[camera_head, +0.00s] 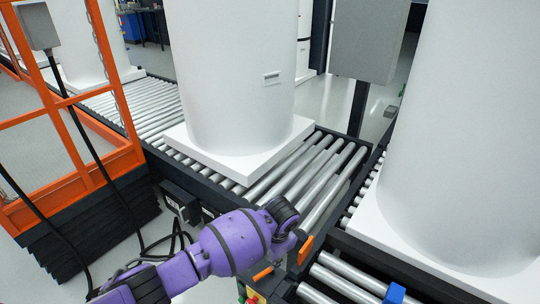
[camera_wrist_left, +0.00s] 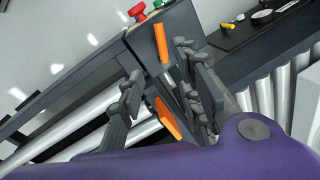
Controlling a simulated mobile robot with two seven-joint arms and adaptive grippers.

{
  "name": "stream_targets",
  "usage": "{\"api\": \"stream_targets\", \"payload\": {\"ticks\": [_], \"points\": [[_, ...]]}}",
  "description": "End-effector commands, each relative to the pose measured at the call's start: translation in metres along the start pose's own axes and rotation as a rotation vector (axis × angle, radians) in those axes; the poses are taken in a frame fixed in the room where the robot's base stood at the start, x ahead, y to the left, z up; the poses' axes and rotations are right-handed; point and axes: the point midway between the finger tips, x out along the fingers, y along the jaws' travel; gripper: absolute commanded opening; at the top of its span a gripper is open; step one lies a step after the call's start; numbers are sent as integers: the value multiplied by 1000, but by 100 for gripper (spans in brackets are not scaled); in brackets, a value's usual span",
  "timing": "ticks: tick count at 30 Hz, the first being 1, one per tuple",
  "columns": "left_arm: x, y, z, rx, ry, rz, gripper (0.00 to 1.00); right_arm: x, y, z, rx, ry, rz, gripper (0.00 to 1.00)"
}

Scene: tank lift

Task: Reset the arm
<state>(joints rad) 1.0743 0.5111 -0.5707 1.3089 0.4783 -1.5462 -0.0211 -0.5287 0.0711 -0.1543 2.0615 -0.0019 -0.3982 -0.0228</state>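My left arm (camera_head: 225,245) is purple and comes in from the left, low in the head view, reaching over the near edge of the roller conveyor. Its wrist hides most of the gripper there. In the left wrist view my left gripper (camera_wrist_left: 158,62) has its two dark fingers spread apart, with nothing held between them. Two orange parts, an upper one (camera_wrist_left: 162,42) and a lower one (camera_wrist_left: 167,118), show in the gap between the fingers; I cannot tell whether the fingers touch them. My right gripper is not in view.
White tanks stand on the rollers, one at the middle (camera_head: 235,70) and one at the right (camera_head: 470,130). An orange frame (camera_head: 75,140) stands at the left. A red button (camera_wrist_left: 137,10) shows beside the fingers. Bare rollers (camera_head: 310,175) lie beyond my wrist.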

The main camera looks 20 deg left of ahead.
Motion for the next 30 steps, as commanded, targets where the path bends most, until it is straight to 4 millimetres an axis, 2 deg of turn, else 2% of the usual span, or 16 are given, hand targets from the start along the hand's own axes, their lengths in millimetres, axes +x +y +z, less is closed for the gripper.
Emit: {"api": "stream_targets", "payload": {"ticks": [4, 9, 12, 16, 20, 23, 26, 30], "points": [[-2, -2, -17, 4, 73, -14, 32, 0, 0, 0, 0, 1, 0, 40], [-30, -3, -67, 22, 277, -53, 32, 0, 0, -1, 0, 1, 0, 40], [-40, 18, -90, 27, 439, -48, 32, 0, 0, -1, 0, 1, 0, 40], [-42, 50, -92, 8, 598, -22, 32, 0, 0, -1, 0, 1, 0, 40], [-39, 81, -76, -35, 719, 9, 32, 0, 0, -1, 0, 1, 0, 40], [-35, 104, -51, -91, 801, 32, 32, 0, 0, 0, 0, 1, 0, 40], [-30, 124, -13, -167, 866, 43, 32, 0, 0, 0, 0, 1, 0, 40], [-24, 143, 53, -286, 915, 33, 32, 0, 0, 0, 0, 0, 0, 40]]}}
